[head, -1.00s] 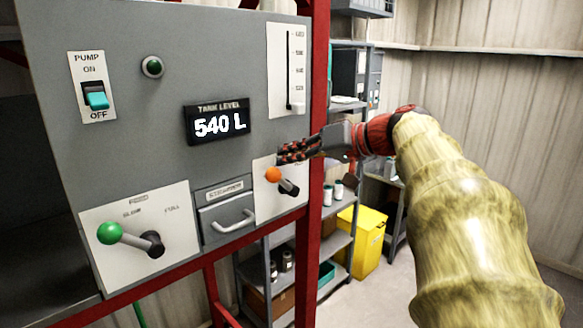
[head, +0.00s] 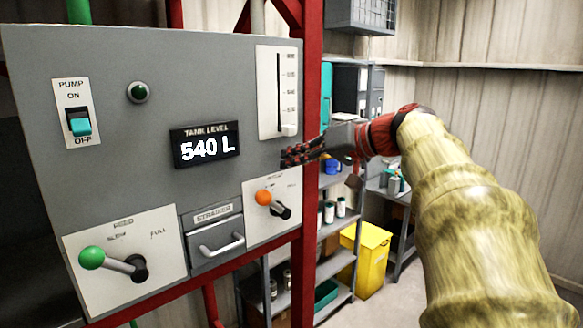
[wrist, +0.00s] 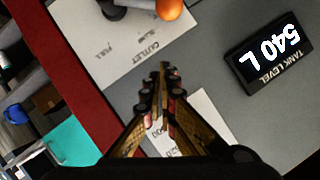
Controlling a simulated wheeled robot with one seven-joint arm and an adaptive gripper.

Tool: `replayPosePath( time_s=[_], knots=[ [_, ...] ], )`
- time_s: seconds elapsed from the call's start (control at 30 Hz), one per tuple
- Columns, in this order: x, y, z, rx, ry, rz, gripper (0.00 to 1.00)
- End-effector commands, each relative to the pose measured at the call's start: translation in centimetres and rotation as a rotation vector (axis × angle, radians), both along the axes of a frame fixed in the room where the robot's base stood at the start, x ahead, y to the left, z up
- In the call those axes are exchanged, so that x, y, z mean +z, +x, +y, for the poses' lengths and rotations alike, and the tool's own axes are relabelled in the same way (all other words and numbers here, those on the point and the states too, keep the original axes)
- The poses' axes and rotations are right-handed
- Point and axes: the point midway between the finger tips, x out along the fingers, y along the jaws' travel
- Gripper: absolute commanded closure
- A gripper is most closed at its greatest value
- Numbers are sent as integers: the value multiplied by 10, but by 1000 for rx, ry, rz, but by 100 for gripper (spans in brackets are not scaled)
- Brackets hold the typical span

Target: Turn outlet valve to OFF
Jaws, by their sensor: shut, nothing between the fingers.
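The outlet valve is a lever with an orange knob (head: 264,197) and a dark hub (head: 281,211) on a white plate (head: 262,235) at the panel's lower right. The knob points up and left from the hub in the head view. In the wrist view the knob (wrist: 170,9) is at the top edge, cut off, beside the printed word OUTLET; OFF is not readable. My gripper (head: 284,160) is shut and empty, above the lever and apart from the knob. Its fingertips (wrist: 163,72) show over the panel in the wrist view.
A tank level display (head: 205,146) reads 540 L. A green-knobbed lever (head: 92,256), a strainer drawer (head: 214,243), a pump switch (head: 79,122) and a slider gauge (head: 278,92) share the panel. A red post (head: 312,120) borders it; shelves (head: 335,265) stand behind.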

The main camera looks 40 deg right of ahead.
Motion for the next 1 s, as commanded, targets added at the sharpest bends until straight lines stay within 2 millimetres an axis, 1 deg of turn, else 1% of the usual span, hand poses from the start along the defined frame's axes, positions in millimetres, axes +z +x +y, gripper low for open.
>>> replayPosePath(
  time_s=[0.03, 0.3, 0.4, 0.5, 0.7, 0.93, 1.0],
  knots=[
    [1, -8, -3, -4, -2, -1, 100],
    [16, -48, -18, -6, -1, 0, 100],
    [21, -61, -22, -4, 0, 0, 100],
    [25, -70, -25, -2, 0, 0, 100],
    [28, -77, -26, 0, 1, 0, 100],
    [29, -77, -26, -5, 13, 4, 100],
    [29, -75, -31, -39, 45, 15, 100]
  ],
)
